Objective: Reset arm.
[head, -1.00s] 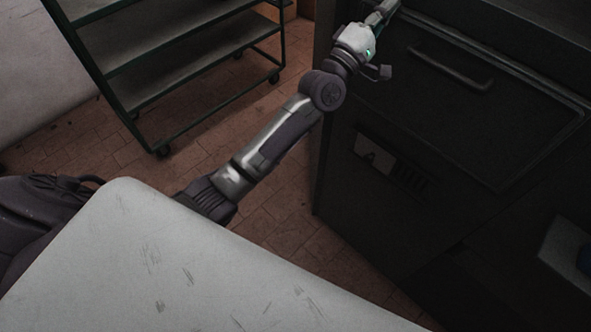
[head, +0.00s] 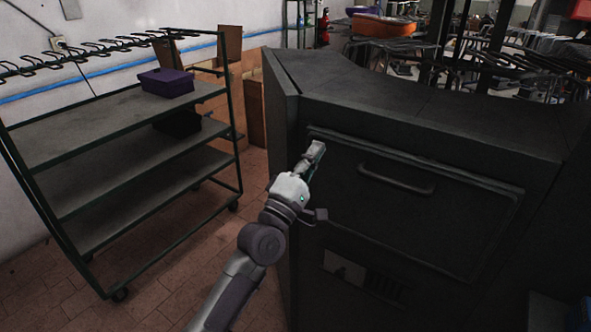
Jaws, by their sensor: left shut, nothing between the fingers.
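My left gripper (head: 316,152) is shut and empty. It is in front of the upper left corner of the dark machine's front panel (head: 440,215); I cannot tell whether it touches the panel. My left arm comes up from the bottom of the head view, with the forearm tilted up and to the right. The panel's bar handle (head: 396,180) is to the right of the gripper, apart from it. My right gripper is not in the head view.
A green-framed shelf cart (head: 110,150) on wheels stands at left, with a purple box (head: 166,82) on its top shelf. Hooks line its upper rail. An orange container (head: 383,26) is behind the machine. Brick floor (head: 165,285) shows between cart and machine.

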